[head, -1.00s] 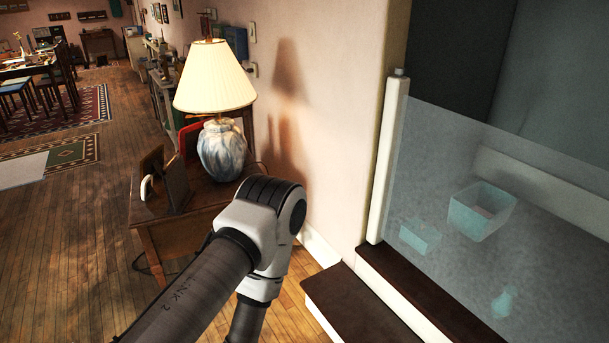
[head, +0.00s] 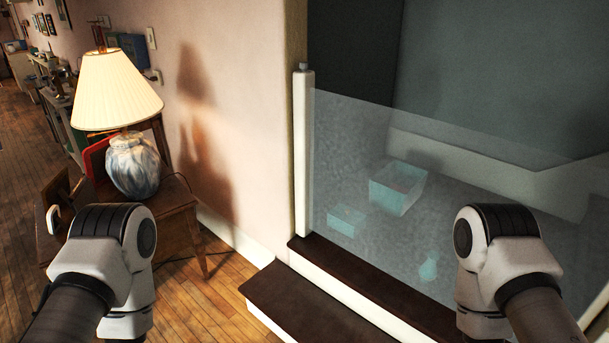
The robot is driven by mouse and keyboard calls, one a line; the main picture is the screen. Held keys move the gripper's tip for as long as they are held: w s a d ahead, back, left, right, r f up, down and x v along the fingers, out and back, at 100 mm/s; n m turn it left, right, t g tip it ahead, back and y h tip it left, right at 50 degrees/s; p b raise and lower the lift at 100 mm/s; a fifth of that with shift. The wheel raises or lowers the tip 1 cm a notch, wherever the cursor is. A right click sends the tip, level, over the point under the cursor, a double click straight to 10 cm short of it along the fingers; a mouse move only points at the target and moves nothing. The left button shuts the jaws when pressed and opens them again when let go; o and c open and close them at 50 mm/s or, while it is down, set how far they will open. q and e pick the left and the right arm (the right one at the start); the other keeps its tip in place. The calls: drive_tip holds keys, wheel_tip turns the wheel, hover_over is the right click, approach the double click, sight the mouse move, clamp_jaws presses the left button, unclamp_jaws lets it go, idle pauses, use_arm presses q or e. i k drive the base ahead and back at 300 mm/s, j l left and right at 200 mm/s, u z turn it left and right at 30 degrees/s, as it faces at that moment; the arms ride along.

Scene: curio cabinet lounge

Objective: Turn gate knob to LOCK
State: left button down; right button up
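A translucent gate panel (head: 370,130) spans the opening to a raised alcove on the right. Its white post (head: 304,150) stands at the panel's left edge, against the wall corner. A small grey knob (head: 303,66) sits on top of the post; its setting is too small to read. My two arms show at the lower left and lower right, but both grippers are out of view.
A dark step (head: 285,299) lies below the dark sill. A wooden side table (head: 180,222) with a lamp (head: 118,90) stands left of the gate. Behind the panel are an open box (head: 397,186), a smaller box (head: 346,220) and a small vase (head: 428,270). Wooden floor shows between table and step.

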sight(303, 66)
drive_tip(key=i+j+z, duration=0.1)
drive_tip(key=i+j, duration=1.15)
